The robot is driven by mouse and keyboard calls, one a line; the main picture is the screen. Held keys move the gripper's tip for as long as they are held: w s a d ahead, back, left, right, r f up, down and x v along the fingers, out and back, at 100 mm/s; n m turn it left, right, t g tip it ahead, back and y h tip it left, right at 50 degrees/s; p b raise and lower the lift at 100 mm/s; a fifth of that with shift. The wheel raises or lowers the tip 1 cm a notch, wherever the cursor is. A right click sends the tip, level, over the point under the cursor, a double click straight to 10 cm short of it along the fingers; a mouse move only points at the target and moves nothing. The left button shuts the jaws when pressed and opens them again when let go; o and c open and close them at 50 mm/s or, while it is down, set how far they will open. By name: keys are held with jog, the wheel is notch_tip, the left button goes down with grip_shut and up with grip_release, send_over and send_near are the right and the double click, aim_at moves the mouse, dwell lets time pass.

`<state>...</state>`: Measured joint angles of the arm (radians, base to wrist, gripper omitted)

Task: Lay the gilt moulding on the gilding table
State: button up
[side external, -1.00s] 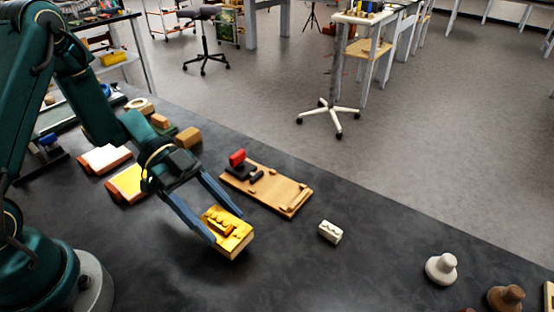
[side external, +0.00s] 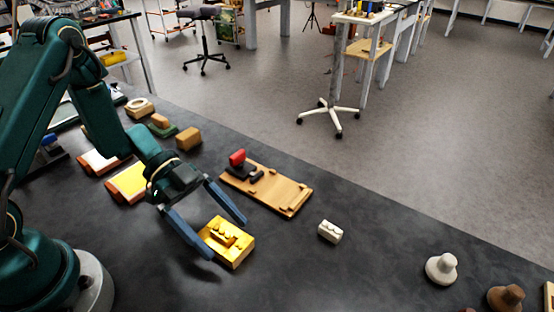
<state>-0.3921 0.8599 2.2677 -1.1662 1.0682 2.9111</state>
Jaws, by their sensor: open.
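The gilt moulding (side external: 238,254) is a shiny gold block with a knobbly raised relief on its upper face. It lies at the dark worktop's middle left, and I see no other support under it. My gripper (side external: 228,238) is open, its two blue fingers on either side of the moulding, with a visible gap at the far finger. I cannot tell whether the near finger touches it. A tan wooden board (side external: 285,194) with a red and black fitting lies behind and to the right, apart from the moulding. I cannot tell whether this board is the gilding table.
A small white knobbly block (side external: 330,231) stands right of the moulding. A yellow-topped block (side external: 127,182), a white-topped block (side external: 100,160) and a tan block (side external: 188,138) are at the left. A white knob (side external: 441,268) and a brown knob (side external: 505,298) are at lower right. The front worktop is clear.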

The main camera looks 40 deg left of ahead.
jog(key=v, duration=1.2)
jog(key=shift+d, duration=0.1)
jog(key=s+d+r+n+t+y, duration=0.3)
jog(key=s+r+n+t+y, duration=0.2)
jog(key=s+r+n+y, duration=0.3)
jog(key=r+n+y, duration=0.1)
jog(key=n+y, duration=0.3)
jog(key=n, duration=0.3)
jog(key=shift+d+n+t, duration=0.3)
jog(key=shift+d, duration=0.05)
